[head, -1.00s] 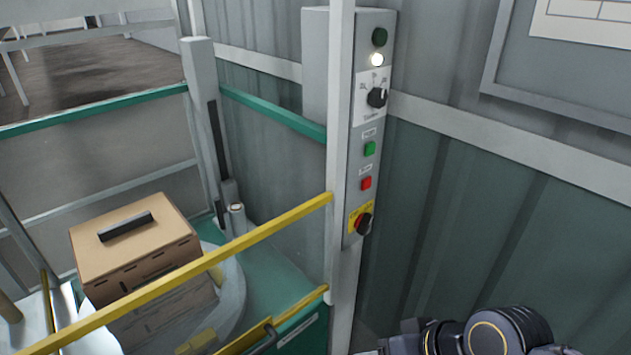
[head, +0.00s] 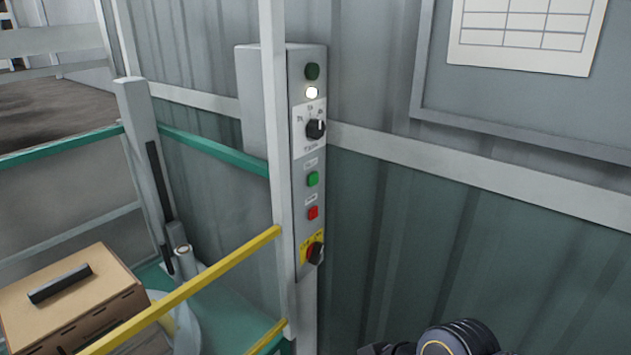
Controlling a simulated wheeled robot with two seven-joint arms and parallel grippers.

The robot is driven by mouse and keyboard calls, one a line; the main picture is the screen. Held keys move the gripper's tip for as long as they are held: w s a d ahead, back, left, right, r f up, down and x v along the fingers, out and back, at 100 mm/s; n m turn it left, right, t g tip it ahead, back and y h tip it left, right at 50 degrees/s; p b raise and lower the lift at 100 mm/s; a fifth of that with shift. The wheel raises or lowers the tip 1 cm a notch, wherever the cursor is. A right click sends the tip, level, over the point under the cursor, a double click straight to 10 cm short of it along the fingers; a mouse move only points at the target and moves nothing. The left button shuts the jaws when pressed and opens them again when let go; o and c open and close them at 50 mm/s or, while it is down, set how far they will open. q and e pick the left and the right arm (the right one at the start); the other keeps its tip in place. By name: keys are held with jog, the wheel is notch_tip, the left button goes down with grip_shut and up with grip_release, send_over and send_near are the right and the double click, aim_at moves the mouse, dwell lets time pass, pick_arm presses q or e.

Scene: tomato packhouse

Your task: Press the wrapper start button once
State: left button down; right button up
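The wrapper control panel (head: 303,165) is a tall grey box on a post, in the middle of the head view. The green button (head: 313,179) sits at its mid height, with a small label above it too small to read. A red button (head: 313,213) is below it. A black selector knob (head: 315,129) is above, under a lit white lamp (head: 312,92) and a dark green lamp (head: 312,71). Part of my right arm shows at the bottom edge, below and right of the panel. Neither gripper's fingers are visible.
A yellow rail (head: 190,288) and a green rail (head: 215,150) run left of the panel. A cardboard box (head: 75,300) stands on the round turntable behind the yellow rail. A board with a paper chart (head: 525,35) hangs at upper right. The space right of the panel is clear.

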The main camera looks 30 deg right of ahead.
grip_shut()
dwell(1.4)
